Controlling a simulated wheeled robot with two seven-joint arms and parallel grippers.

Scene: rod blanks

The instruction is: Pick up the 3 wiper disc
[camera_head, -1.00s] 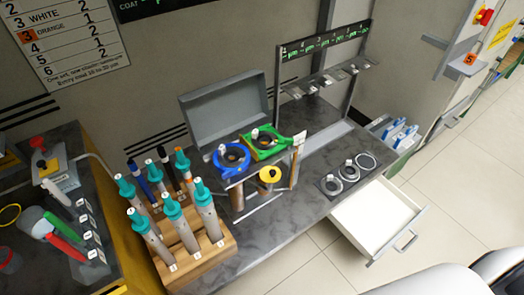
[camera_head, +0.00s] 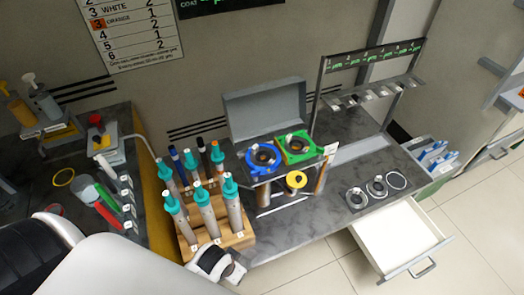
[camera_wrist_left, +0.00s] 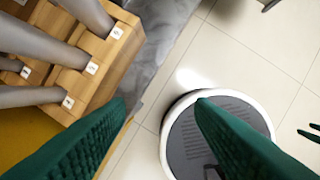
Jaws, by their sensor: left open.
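A rack (camera_head: 372,58) with a numbered header stands at the back of the bench, with several small grey pieces (camera_head: 366,96) along its bar. Rings (camera_head: 377,188) lie on a dark plate at the bench's right. I cannot tell which piece is the 3 wiper disc; the labels are too small. My left gripper (camera_wrist_left: 158,102) is open and empty in the left wrist view, above the floor beside the wooden block. In the head view only its white and black wrist part (camera_head: 213,262) shows, in front of the block. Dark green slivers (camera_wrist_left: 310,134) at the wrist view's right edge may be my right gripper.
The wooden block (camera_head: 240,238) holds several teal-topped rods; its edge (camera_wrist_left: 108,60) is close to my left gripper. An open drawer (camera_head: 400,240) juts out at right.

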